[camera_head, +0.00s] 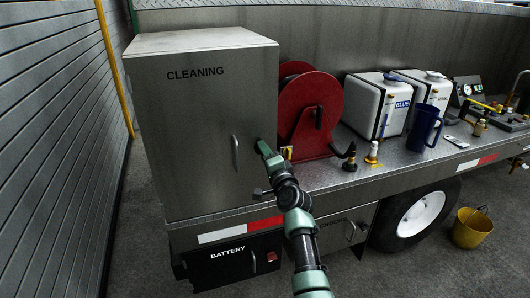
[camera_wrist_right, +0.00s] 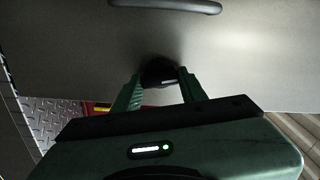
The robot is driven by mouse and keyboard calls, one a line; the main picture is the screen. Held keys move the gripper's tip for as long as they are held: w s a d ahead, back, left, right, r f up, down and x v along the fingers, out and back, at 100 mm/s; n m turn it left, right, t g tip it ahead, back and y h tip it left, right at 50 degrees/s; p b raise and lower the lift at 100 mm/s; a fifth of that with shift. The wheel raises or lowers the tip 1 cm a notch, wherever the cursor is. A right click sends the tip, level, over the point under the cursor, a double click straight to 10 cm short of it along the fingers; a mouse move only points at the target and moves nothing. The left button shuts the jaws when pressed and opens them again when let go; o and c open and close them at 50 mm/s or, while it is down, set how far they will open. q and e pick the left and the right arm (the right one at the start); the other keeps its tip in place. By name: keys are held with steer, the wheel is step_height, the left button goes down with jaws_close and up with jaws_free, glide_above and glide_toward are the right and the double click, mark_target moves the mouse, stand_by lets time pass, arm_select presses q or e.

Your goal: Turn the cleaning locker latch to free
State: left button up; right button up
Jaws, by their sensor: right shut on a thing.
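The grey cleaning locker (camera_head: 195,130) stands on the left of the truck deck, with the word CLEANING on its closed door. A vertical bar handle (camera_head: 235,153) sits on the door and also shows at the top of the right wrist view (camera_wrist_right: 165,6). My right gripper (camera_head: 264,148) is at the door's right edge. In the right wrist view its two green fingers are shut on a dark round latch knob (camera_wrist_right: 158,72) on the door face. The fingers hide part of the latch, and its mark is too small to read. My left gripper is not in view.
A red hose reel (camera_head: 312,105) stands just right of the locker. White tanks (camera_head: 378,105) and a blue jug (camera_head: 423,128) are further right on the deck. A battery box (camera_head: 232,262) is below, and a yellow bucket (camera_head: 471,230) stands on the ground.

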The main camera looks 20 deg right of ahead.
steer(key=shift+m+p, duration=0.3)
steer(key=shift+m, duration=1)
steer(key=o, duration=1.4)
